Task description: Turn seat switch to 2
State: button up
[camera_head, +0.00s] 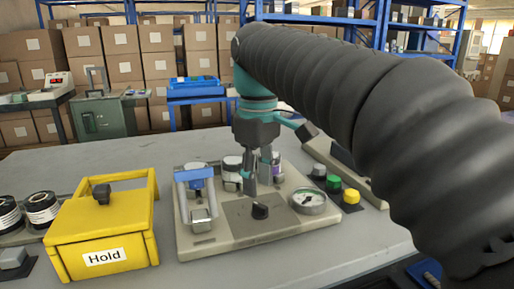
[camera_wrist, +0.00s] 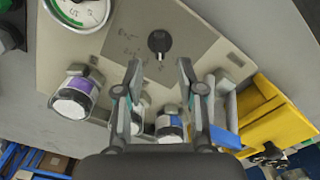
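A black knob (camera_head: 260,210), which looks like the seat switch, stands on the beige panel (camera_head: 230,235) on the table. In the wrist view the knob (camera_wrist: 159,41) lies just beyond my fingertips, roughly centred between them. Small markings are printed to its left there, too small to read surely; the knob's setting is unclear. My gripper (camera_head: 262,184) hangs above the panel, behind the knob in the head view. In the wrist view my gripper (camera_wrist: 159,66) has its two fingers apart with nothing between the tips. It is not touching the knob.
A round gauge (camera_head: 308,201) sits right of the knob. A blue-topped clamp device (camera_head: 196,190) and capped cylinders (camera_head: 232,170) stand around it. A yellow box marked "Hold" (camera_head: 105,235) is at left. Green (camera_head: 333,184) and yellow (camera_head: 351,197) buttons are at right.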

aim_at(258, 204)
notch_tip(258, 204, up, 7)
jog(key=shift+r, duration=0.2)
dwell(0.5)
